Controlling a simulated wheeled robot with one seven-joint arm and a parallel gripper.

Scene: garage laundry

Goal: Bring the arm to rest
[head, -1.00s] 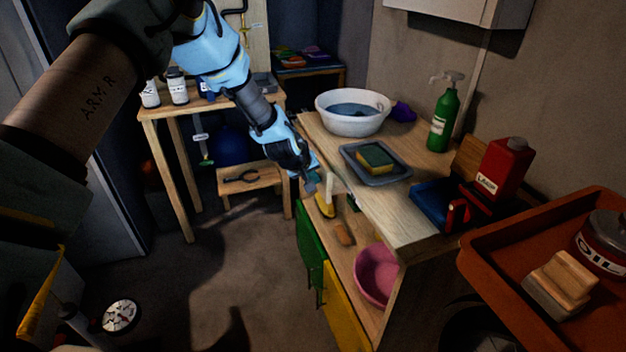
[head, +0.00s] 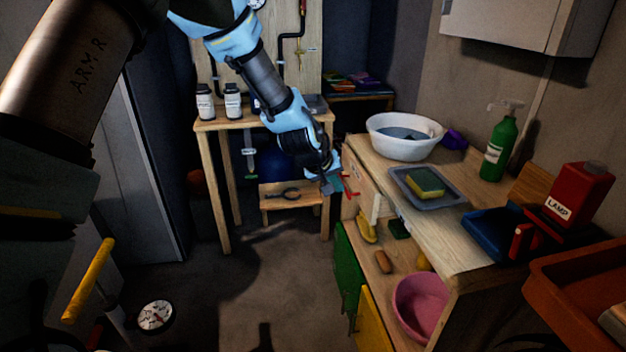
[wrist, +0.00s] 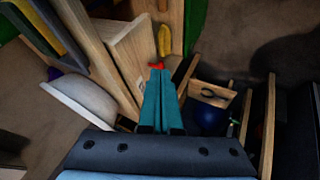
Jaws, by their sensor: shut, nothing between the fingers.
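My gripper (head: 332,184) hangs at the end of my outstretched arm, just left of the wooden cabinet's front. In the wrist view its two teal fingers (wrist: 161,100) lie together with nothing between them. Their tips appear close to a red handle (wrist: 156,66) on a light wooden front (wrist: 128,52). The red handle also shows in the head view (head: 350,187), right beside the gripper. I cannot tell whether the fingertips touch it.
The cabinet top (head: 440,235) holds a white basin (head: 400,150), a sponge on a grey tray (head: 402,190) and a green bottle (head: 498,150). A workbench (head: 215,124) and low stool (head: 275,204) stand behind. An orange tray (head: 570,270) is at right.

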